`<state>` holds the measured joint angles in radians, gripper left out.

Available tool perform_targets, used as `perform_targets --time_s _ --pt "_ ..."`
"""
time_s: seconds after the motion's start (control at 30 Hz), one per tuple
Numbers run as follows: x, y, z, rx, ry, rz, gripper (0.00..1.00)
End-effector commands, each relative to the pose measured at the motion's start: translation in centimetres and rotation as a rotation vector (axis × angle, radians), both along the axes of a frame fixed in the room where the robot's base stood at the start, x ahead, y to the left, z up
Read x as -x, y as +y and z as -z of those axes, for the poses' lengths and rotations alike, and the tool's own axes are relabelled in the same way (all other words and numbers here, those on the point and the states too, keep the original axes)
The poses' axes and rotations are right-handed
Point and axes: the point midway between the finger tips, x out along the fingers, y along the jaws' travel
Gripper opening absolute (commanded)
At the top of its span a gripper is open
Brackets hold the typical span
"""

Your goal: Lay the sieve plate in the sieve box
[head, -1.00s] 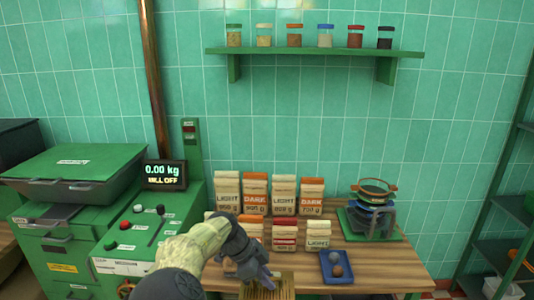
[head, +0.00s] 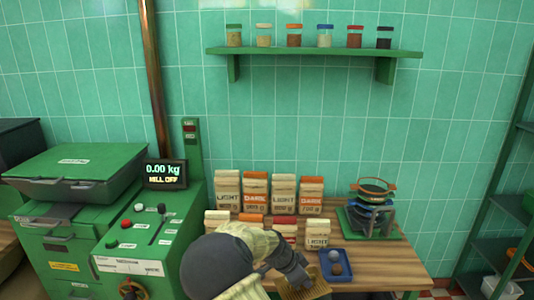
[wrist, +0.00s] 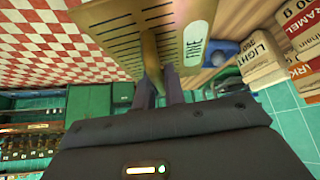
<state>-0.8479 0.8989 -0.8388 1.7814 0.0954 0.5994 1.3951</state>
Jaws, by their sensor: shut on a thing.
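The sieve plate, a tan slotted plate marked FINE, shows large in the wrist view (wrist: 110,28) and partly at the bottom of the head view (head: 303,291). My gripper (wrist: 158,82) is shut on the raised bar along the plate's middle. In the head view my gripper (head: 294,275) is at the near side of the wooden table, with the plate below it. My arm hides part of the table. I cannot tell which thing is the sieve box; none is clearly recognisable in these frames.
A green mill (head: 95,230) with levers and a display reading MILL OFF (head: 164,175) stands left. Paper bags (head: 284,193) stand behind my gripper. A blue tray (head: 336,264) is just right of it. A sieve stack (head: 372,212) stands on a green base farther right.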

Motion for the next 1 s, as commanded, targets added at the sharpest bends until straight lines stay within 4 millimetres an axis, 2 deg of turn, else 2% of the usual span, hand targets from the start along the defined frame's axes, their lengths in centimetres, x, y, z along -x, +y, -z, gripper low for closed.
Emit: perform_targets --time_s 0.03,0.2,0.5,0.77,1.0 --pt "-0.2 -1.0 0.3 -0.003 -0.001 -0.034 0.00" --pt "-0.7 -3.6 2.2 -0.002 0.001 -0.189 0.00" --pt "-0.7 -6.5 5.5 -0.002 0.001 -0.488 0.00" --pt "0.5 -7.2 8.5 -0.002 0.001 -0.774 0.00" --pt "2.6 -6.0 10.6 -0.004 0.001 -1.053 0.00"
